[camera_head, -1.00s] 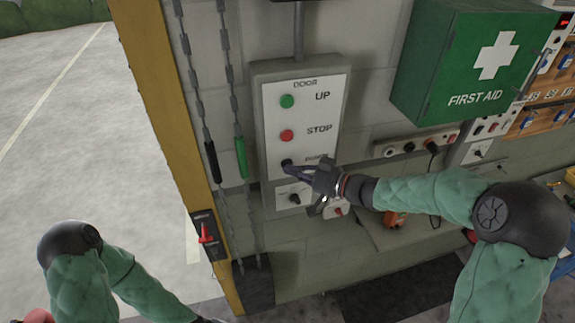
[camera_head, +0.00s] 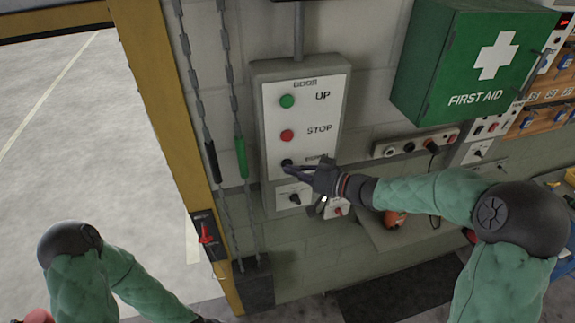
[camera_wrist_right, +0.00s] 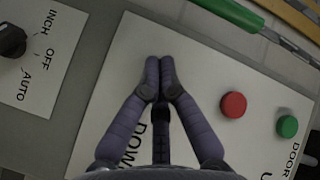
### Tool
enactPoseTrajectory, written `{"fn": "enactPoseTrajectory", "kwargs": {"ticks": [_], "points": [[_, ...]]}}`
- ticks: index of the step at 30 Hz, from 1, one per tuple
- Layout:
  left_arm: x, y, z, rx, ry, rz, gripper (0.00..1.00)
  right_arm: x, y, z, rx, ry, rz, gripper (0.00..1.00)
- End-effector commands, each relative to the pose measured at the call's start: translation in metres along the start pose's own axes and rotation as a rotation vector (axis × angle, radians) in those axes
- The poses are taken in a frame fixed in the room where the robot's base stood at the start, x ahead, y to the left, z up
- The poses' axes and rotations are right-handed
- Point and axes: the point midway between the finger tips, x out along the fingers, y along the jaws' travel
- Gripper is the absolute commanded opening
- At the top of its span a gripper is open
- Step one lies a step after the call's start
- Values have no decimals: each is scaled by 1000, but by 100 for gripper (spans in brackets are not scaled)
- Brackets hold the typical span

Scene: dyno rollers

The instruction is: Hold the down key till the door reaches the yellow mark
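The door control box (camera_head: 301,120) hangs on the wall with a green UP button (camera_head: 287,101), a red STOP button (camera_head: 287,135) and a black down key (camera_head: 286,162) at the bottom. My right gripper (camera_head: 290,168) has its fingertips at the down key, apparently touching it. In the right wrist view the gripper's two fingers (camera_wrist_right: 160,64) are together with nothing between them, and they hide the key. The door's lower edge (camera_head: 50,33) crosses the top left of the opening. I cannot make out a separate yellow mark. My left forearm runs off the bottom edge.
A yellow door post (camera_head: 165,110) stands left of the box, with hanging chains (camera_head: 229,70) between. A selector knob (camera_head: 294,198) sits below the key. A green first aid cabinet (camera_head: 468,65) and a socket strip (camera_head: 415,143) are on the wall to the right.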

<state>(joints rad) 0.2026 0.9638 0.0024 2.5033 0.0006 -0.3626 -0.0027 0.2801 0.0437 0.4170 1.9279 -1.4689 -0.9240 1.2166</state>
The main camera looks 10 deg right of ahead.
Motion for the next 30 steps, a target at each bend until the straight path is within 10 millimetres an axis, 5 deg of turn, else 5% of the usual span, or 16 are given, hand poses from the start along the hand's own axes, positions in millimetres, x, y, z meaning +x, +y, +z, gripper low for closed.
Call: {"fn": "enactPoseTrajectory", "kwargs": {"ticks": [30], "points": [[-6,2,0,0,0,0,40,-11,-8,8,0,0,0,0]]}}
